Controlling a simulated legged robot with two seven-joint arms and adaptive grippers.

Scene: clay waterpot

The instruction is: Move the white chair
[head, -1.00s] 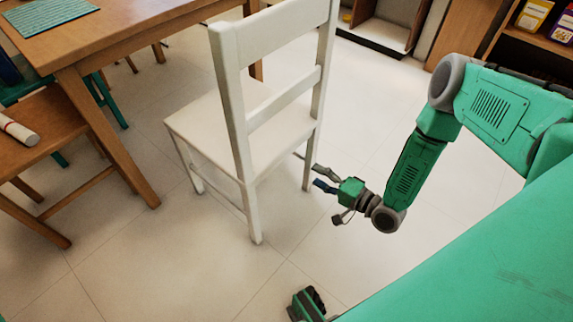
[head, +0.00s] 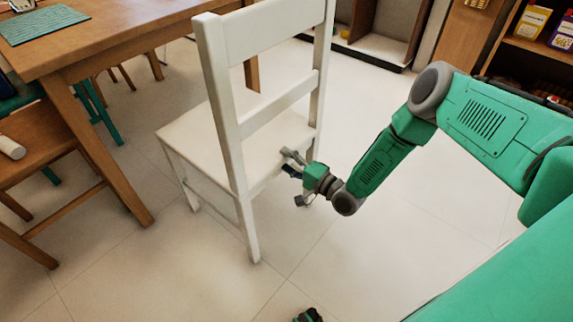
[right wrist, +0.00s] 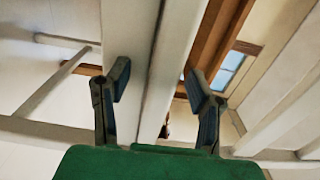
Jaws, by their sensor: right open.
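The white chair (head: 196,132) stands upright on the tiled floor in the middle of the head view, its back toward me. My right gripper (head: 289,163) is open at the chair's right side, at about seat height, close to the right rear post. In the right wrist view, my right gripper (right wrist: 156,76) has its two fingers spread, with a white upright of the chair (right wrist: 127,35) running between them. Whether the fingers touch it cannot be told.
A wooden table (head: 135,35) with a teal mat (head: 40,26) stands at the left. A brown wooden chair (head: 45,125) is beside it. Shelves (head: 545,60) stand at the back right. Open floor (head: 395,230) lies right of the white chair.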

